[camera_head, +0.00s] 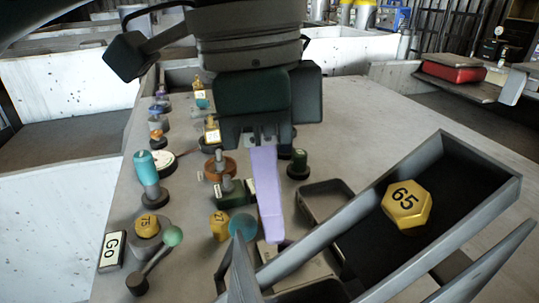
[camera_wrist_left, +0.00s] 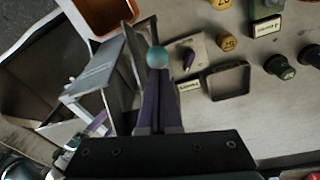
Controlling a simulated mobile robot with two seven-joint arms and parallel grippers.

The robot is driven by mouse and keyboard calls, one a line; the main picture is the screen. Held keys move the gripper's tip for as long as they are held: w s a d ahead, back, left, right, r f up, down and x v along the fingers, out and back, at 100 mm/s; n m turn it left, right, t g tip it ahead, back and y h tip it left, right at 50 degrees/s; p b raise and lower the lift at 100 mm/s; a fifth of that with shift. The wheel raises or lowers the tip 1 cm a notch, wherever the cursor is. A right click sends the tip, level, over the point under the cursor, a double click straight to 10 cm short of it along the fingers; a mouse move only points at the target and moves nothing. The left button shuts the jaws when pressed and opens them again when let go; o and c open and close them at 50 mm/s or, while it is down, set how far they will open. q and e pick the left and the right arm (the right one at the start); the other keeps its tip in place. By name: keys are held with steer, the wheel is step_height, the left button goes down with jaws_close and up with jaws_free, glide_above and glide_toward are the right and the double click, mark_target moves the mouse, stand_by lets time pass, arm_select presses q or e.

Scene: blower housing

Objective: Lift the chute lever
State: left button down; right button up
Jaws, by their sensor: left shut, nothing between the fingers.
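My left gripper (camera_head: 271,236) comes down from the top of the head view, its purple fingers shut and empty. Its tips are close beside a teal ball knob (camera_head: 243,226), which looks like the chute lever's end; the lever's rod is mostly hidden. In the left wrist view the shut fingers (camera_wrist_left: 156,78) point at the teal ball (camera_wrist_left: 157,57), which overlaps their tips; I cannot tell whether they touch. The grey chute (camera_head: 463,161) is a tilted open trough at the right, with a yellow hexagonal piece marked 65 (camera_head: 407,204) in it. My right gripper is not in view.
Left of the gripper are a green-balled lever (camera_head: 172,236), a Go block (camera_head: 112,251), a teal-topped knob (camera_head: 147,168) and several other controls. A dark square tray (camera_head: 325,201) lies between gripper and chute.

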arm_select(q)
steer(key=p, duration=0.2)
steer(key=a+r+h+p, duration=0.1)
steer(key=shift+s+a+r+h+p, duration=0.15)
steer(key=shift+s+a+h+p, duration=0.15)
steer(key=shift+p, duration=0.05)
steer(key=shift+t, duration=0.3)
steer(key=shift+f, duration=0.2)
